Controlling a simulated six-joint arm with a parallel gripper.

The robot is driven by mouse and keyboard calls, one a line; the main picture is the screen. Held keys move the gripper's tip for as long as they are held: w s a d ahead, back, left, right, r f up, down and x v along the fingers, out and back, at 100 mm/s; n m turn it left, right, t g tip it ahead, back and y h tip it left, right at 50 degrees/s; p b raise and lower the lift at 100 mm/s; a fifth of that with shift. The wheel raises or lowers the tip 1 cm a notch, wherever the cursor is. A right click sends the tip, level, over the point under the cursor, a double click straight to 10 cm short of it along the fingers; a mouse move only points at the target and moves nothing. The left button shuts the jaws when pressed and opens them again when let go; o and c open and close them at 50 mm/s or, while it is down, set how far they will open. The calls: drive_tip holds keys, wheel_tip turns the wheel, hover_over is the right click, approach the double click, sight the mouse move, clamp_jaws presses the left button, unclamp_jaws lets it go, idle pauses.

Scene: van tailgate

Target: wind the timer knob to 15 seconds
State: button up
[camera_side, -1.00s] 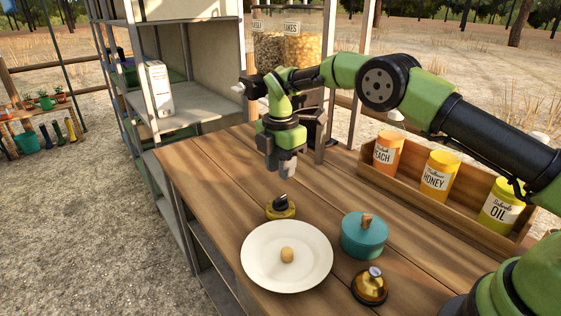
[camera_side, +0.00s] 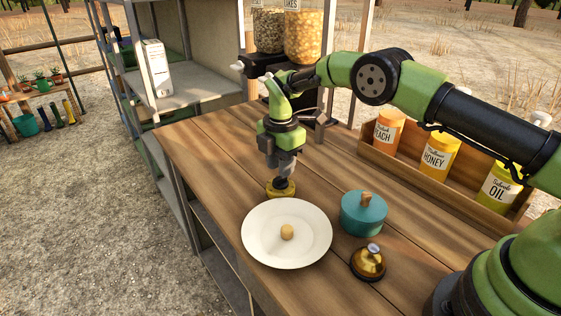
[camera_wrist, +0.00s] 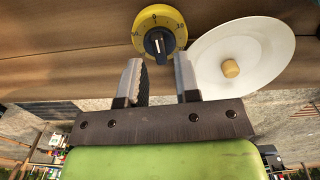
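The timer (camera_side: 281,188) is a round yellow-brass piece on the wooden table, behind the white plate. In the wrist view its yellow dial (camera_wrist: 159,33) carries numbers around the rim, with 0 near the top, and a black knob (camera_wrist: 158,42) in the middle with a pale pointer line. My gripper (camera_wrist: 160,68) is open, its two fingers apart with nothing between them. In the wrist view the knob lies just beyond the fingertips, roughly centred between them. In the side view my gripper (camera_side: 280,172) is right above the timer and partly hides it. Contact cannot be told.
A white plate (camera_side: 262,240) with a small tan knob-like piece stands close to the timer. A wooden rack (camera_side: 440,180) holds jars at the back right. The table's left part is clear.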

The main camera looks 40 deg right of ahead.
drive_tip(key=shift+f, duration=1.55)
drive_tip(key=c, duration=0.4)
drive_tip(key=shift+c, duration=0.2)
idle(0.5)
